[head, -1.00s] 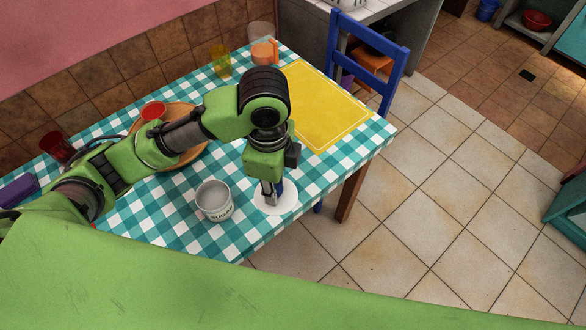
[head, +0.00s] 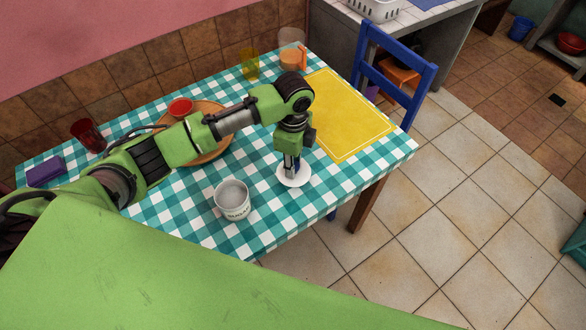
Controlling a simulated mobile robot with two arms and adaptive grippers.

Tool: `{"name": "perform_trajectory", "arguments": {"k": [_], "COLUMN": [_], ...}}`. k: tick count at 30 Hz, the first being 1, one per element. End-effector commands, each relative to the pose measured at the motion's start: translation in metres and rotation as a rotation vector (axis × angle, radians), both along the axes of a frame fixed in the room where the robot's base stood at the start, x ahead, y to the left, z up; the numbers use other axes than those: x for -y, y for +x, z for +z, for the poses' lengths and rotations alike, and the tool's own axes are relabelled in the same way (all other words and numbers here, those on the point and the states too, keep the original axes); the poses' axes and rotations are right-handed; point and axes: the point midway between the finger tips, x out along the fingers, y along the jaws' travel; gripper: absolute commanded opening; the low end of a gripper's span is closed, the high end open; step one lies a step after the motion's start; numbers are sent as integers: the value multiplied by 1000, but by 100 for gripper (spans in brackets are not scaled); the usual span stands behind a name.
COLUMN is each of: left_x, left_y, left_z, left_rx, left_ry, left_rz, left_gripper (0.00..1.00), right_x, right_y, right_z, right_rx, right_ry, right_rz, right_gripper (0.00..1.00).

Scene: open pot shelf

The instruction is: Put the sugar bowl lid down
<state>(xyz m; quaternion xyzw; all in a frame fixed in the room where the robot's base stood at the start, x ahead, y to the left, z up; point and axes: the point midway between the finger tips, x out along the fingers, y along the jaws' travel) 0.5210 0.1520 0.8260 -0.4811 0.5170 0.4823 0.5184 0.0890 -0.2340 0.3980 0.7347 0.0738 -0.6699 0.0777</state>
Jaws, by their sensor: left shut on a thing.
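The sugar bowl (head: 232,201) is a white pot marked with dark lettering. It stands upright and uncovered near the front edge of the checked table. The sugar bowl lid (head: 302,180) is a white disc to the right of the bowl and apart from it. My left gripper (head: 291,169) points down over the lid and is shut on it; the fingers hide its middle. The lid is over or on the checked cloth; I cannot tell whether it touches. My right gripper is not in view.
A yellow placemat (head: 345,115) lies behind and right of the lid. A blue chair (head: 395,75) stands beyond the table. Cloth between bowl and lid is clear.

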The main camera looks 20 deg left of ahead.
Motion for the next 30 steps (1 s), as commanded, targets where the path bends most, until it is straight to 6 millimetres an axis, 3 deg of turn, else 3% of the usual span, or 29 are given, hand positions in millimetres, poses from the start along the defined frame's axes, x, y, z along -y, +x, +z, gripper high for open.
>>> {"name": "perform_trajectory", "arguments": {"k": [5,16,17,18,30], "left_x": [0,1,1,1,0], "left_y": [-2,-2,-2,-2,-2], "left_z": [-25,-30,-30,-30,-26], "left_rx": [-3,-2,-2,-2,-1], "left_ry": [1,0,0,0,0], "left_rz": [-1,-1,-2,-2,-1], "left_gripper": [1,1,29,38,38], "right_x": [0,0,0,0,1], "right_y": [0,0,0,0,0], "right_z": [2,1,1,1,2], "right_rx": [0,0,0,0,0], "right_ry": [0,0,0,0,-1], "right_rz": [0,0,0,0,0], "right_gripper": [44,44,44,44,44]}}
